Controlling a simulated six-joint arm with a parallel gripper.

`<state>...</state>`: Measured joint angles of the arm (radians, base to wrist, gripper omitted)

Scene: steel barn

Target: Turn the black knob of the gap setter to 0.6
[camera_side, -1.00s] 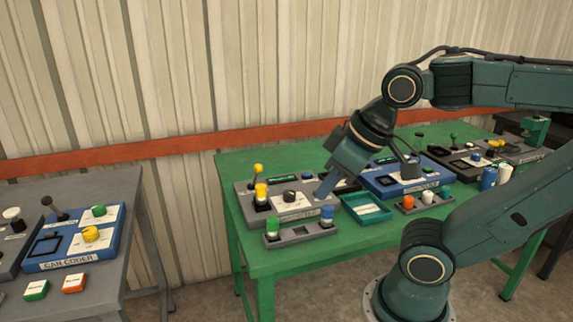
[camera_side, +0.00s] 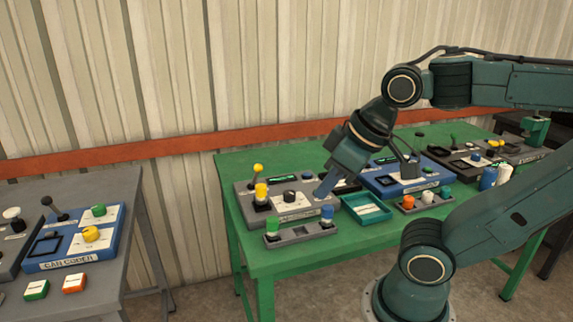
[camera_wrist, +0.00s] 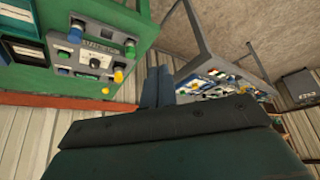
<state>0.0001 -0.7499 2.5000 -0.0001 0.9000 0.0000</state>
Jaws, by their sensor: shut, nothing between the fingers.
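The grey device with the black knob, which I take to be the gap setter (camera_side: 243,190), stands at the left end of the green table in the side view. Its black knob (camera_side: 290,195) sits on a white dial plate. The knob also shows in the wrist view (camera_wrist: 95,62), upper left. The dial marks are too small to read, so I cannot tell the setting. My gripper (camera_side: 321,196) is shut and empty, pointing down just right of the knob in the side view, apart from it.
A grey block with a green and a blue cylinder (camera_side: 327,212) lies in front. A teal tray (camera_side: 348,201) and a blue device (camera_side: 377,187) are to the right. A grey table (camera_side: 140,215) stands left across a gap.

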